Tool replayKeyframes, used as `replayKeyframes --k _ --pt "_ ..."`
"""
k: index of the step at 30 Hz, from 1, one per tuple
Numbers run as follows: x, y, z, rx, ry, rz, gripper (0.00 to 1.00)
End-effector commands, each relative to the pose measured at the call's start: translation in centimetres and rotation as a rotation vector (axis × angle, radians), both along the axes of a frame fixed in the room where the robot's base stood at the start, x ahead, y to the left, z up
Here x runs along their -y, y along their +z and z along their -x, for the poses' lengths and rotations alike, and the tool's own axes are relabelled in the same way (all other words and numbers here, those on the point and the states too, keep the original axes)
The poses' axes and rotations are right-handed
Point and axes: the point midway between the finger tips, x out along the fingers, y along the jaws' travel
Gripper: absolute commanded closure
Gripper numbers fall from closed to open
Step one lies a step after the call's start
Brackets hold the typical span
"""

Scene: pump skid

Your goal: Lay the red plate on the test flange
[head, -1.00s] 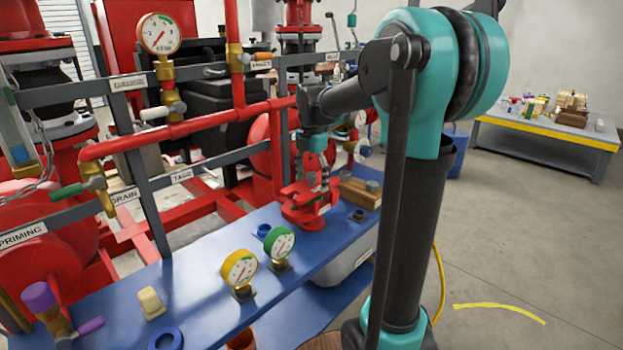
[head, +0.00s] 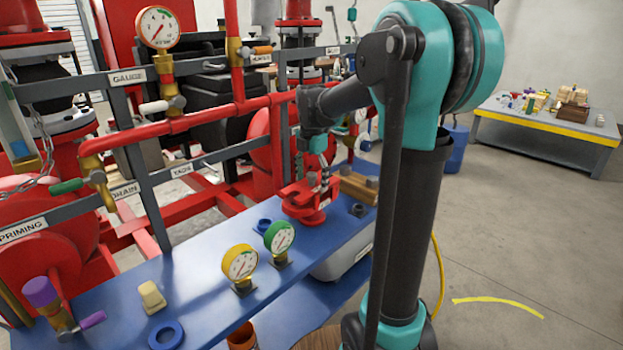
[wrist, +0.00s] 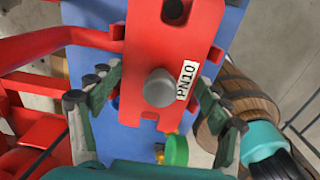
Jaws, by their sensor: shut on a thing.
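The red plate (wrist: 140,98) shows large in the wrist view, with edge notches, a grey round knob and a white PN10 label. My gripper (wrist: 160,88) has one finger on each side of it, and it is shut on the plate. In the head view my gripper (head: 325,180) points down at the red parts at the far end of the blue bench. The red test flange (head: 303,213) is there, low under my gripper. Plate and flange blend in colour, so I cannot tell whether they touch.
A wooden block (head: 358,188) stands right beside the flange. Green (head: 279,237) and yellow (head: 240,263) gauges, a blue ring (head: 166,334) and a cream block (head: 152,297) are nearer on the blue bench (head: 205,285). Red pipes (head: 190,122) run behind.

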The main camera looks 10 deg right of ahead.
Motion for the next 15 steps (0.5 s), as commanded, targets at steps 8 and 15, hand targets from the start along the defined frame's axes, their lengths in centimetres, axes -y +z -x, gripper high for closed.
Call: replayKeyframes --k 8,15 --pt "0.0 -0.37 -0.01 0.0 0.0 0.0 0.75" --pt "0.0 -0.36 0.0 0.0 0.0 0.0 0.11"
